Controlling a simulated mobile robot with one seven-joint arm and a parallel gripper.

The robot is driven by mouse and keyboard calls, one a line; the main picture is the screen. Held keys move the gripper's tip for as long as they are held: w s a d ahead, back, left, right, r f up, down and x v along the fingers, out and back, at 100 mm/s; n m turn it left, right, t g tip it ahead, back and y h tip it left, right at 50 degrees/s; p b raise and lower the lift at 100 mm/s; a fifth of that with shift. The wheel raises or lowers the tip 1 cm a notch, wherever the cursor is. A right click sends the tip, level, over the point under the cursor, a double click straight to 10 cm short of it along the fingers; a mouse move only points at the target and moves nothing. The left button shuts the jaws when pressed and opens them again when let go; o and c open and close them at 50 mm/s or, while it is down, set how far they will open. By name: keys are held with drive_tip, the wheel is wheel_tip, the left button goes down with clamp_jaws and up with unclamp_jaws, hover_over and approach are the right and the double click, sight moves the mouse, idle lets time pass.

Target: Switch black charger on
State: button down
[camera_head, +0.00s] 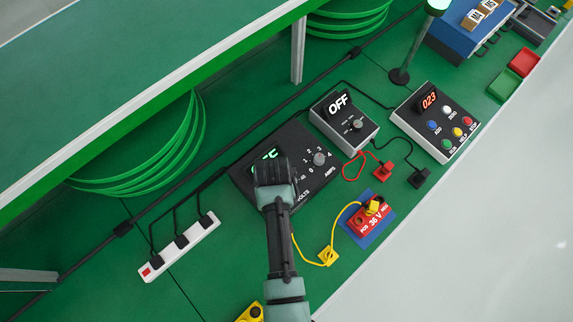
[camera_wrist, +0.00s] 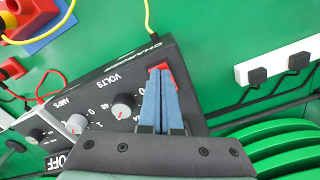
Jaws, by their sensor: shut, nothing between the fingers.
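The black charger (camera_head: 318,150) is a dark box with VOLTS and AMPS dials. It also shows in the wrist view (camera_wrist: 145,75). Green digits show on its display (camera_head: 266,154), partly covered by my arm. A red switch (camera_wrist: 163,66) shows on the charger in the wrist view, mostly behind my fingertips, so its position cannot be read. My gripper (camera_wrist: 161,74) is shut and empty, with its blue fingertips over the switch. Whether they touch it I cannot tell. In the head view my wrist hides the fingers.
A grey box reading OFF (camera_head: 343,120) and a button panel reading 023 (camera_head: 433,122) stand right of the charger. A red 36 V battery (camera_head: 369,217) sits on a blue base. A white power strip (camera_head: 180,247) lies left.

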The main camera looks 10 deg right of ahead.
wheel_tip(320, 180, up, 7)
drive_tip(key=p, duration=0.7)
idle(0.3)
idle(0.5)
